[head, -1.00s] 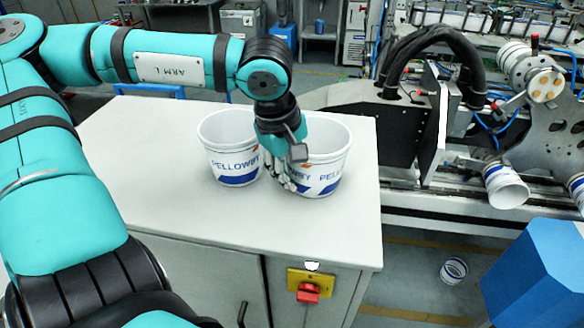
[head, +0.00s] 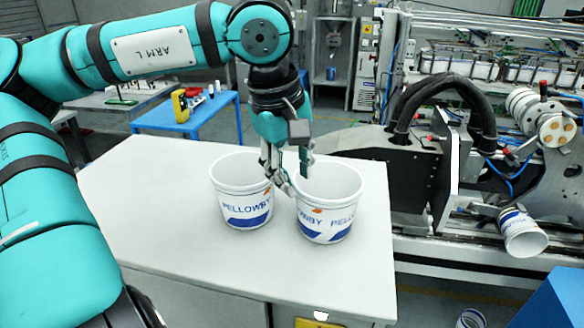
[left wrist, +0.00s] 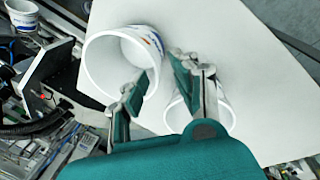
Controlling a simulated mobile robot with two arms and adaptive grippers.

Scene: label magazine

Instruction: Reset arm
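Two white tubs with blue "PELLOWBY" print stand upright on a white cabinet top (head: 140,205). The left tub (head: 240,208) and the right tub (head: 327,222) are close together. In the left wrist view the open fingers (left wrist: 157,75) show in front of both tubs, the larger-looking tub (left wrist: 98,68) at left and the other tub (left wrist: 178,115) partly hidden behind the gripper. I cannot tell whether a finger touches a rim. My right gripper does not show.
A machine with black hoses (head: 440,95) stands right of the cabinet, with another tub (head: 523,234) tilted on it. A tub (head: 472,319) lies on the floor. A blue table (head: 190,122) is behind. The cabinet's left part is clear.

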